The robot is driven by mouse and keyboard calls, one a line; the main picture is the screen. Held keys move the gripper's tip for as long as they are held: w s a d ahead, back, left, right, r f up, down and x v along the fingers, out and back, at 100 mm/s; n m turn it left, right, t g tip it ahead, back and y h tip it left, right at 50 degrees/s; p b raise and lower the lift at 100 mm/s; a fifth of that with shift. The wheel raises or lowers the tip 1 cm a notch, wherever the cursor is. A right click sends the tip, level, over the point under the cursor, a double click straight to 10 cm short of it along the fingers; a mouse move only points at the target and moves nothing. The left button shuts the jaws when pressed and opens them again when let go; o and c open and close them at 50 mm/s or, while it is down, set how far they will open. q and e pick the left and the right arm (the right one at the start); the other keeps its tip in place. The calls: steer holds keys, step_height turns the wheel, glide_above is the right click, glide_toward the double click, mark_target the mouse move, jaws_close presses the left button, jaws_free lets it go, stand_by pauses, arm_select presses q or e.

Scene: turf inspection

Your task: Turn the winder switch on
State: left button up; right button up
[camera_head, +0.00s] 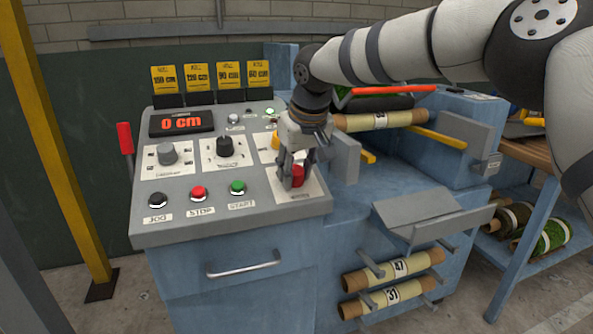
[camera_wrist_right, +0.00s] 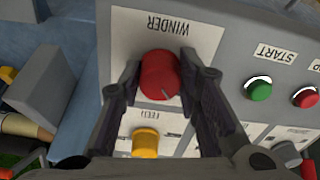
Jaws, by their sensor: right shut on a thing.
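The winder switch is a red round knob on a white plate labelled WINDER, at the right front corner of the control panel. It shows in the head view (camera_head: 298,176) and in the wrist view (camera_wrist_right: 159,74). My right gripper (camera_head: 293,178) reaches down over it. Its two dark fingers stand on either side of the knob in the wrist view (camera_wrist_right: 160,82), shut on it. A small pale line shows on the knob's face. The fingers hide part of the knob in the head view. My left gripper is not in view.
A yellow feed knob (camera_wrist_right: 145,143) sits beside the winder plate. Green START (camera_head: 237,187), red STOP (camera_head: 198,193) and black JOG (camera_head: 158,200) buttons line the panel front. The display (camera_head: 181,122) reads 0 cm. Turf rolls (camera_head: 380,119) lie at the right.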

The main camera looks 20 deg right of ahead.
steer(key=shift+r+m+p, duration=0.2)
steer(key=shift+m+p, duration=0.1)
steer(key=shift+m, duration=1.6)
steer(key=m, duration=0.4)
steer(key=shift+a+f+m, duration=0.1)
steer(key=shift+f+m, duration=0.1)
steer(key=shift+m, duration=0.1)
steer(key=m, duration=0.4)
steer(key=shift+f+h, duration=0.1)
steer(key=shift+h, duration=0.2)
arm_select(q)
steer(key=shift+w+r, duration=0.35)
arm_select(e)
steer(key=shift+w+a+m, duration=0.1)
steer(key=shift+m, duration=2.4)
steer(key=o, duration=1.1)
steer(key=shift+o, duration=0.2)
